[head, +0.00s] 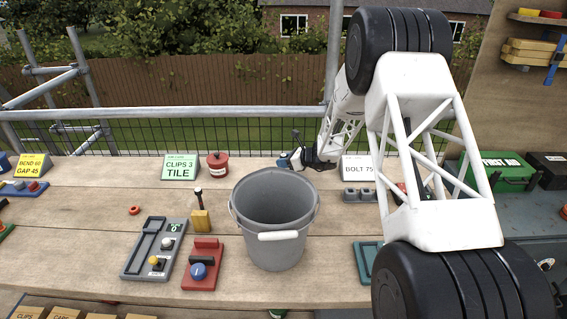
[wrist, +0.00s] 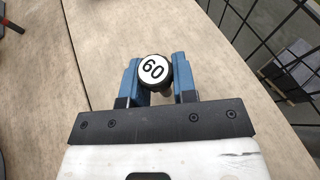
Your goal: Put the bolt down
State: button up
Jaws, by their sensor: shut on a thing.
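The bolt (wrist: 152,70) has a round black-rimmed head with a white face marked 60. In the wrist view it sits between the two blue fingers of my gripper (wrist: 154,80), which is shut on it. A short piece of its shank shows below the head; the rest is hidden. In the head view my gripper (head: 287,161) is over the back of the wooden bench (head: 330,225), behind the grey bucket and left of the BOLT 75 sign (head: 357,168). I cannot tell whether the bolt touches the bench.
The grey bucket (head: 272,243) stands in front of my gripper. A grey holed block (head: 358,195) lies by the sign. A red tin (head: 218,164) and the CLIPS 3 TILE sign (head: 181,167) are to the left. A mesh fence (wrist: 262,52) runs along the bench's back edge.

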jog(key=shift+f, duration=0.25)
jog(key=shift+f, duration=0.1)
jog(key=o, duration=0.9)
jog(key=shift+s+d+r, duration=0.15)
jog(key=shift+d+r, duration=0.2)
jog(key=shift+d, duration=0.1)
jog(key=v, duration=1.1)
jog(key=shift+s+f, duration=0.1)
